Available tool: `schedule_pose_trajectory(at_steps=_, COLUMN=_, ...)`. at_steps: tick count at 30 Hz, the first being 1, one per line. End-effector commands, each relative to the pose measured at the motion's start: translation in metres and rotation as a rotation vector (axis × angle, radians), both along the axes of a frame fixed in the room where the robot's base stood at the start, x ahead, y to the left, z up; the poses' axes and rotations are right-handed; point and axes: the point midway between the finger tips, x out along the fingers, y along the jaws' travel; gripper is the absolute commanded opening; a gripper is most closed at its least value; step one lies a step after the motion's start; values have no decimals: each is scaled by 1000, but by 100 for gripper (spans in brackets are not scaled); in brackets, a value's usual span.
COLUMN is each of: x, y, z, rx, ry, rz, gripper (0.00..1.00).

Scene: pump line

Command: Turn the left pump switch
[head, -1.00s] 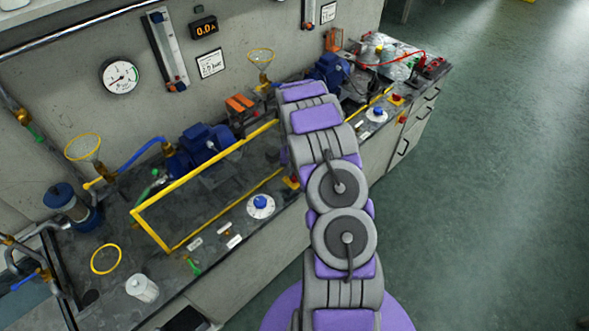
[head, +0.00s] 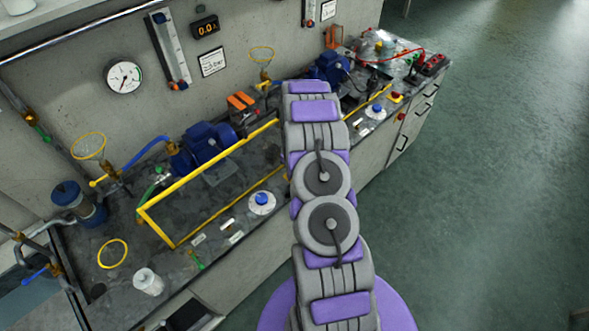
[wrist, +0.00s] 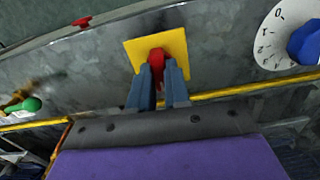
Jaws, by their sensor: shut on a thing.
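In the wrist view, the left pump switch is a red knob (wrist: 156,56) on a square yellow plate (wrist: 179,43), set in the grey bench top. My gripper (wrist: 158,76) is shut with its two dark fingers on either side of the red knob. The fingers cover part of the knob, so its turn angle is hard to tell. In the head view my own arm hides the gripper and this switch.
A white dial with a blue knob (wrist: 305,42) is right of the switch; it also shows in the head view (head: 262,202). A yellow rail (head: 205,176) and blue pump (head: 205,146) stand behind it. A second red-and-yellow switch (head: 396,96) is farther right.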

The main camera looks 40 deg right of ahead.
Motion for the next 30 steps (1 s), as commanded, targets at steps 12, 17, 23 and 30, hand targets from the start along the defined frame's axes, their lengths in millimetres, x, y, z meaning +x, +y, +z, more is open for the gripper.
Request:
schedule_pose_trajectory(at_steps=12, x=2, y=-2, z=2, rx=-4, ry=-6, rz=70, gripper=0)
schedule_pose_trajectory(at_steps=17, x=2, y=-2, z=2, rx=-5, ry=-6, rz=70, gripper=0)
schedule_pose_trajectory(at_steps=23, x=2, y=-2, z=2, rx=-5, ry=-6, rz=70, gripper=23)
schedule_pose_trajectory(at_steps=30, x=1, y=-1, z=1, rx=-2, ry=-3, rz=69, gripper=43)
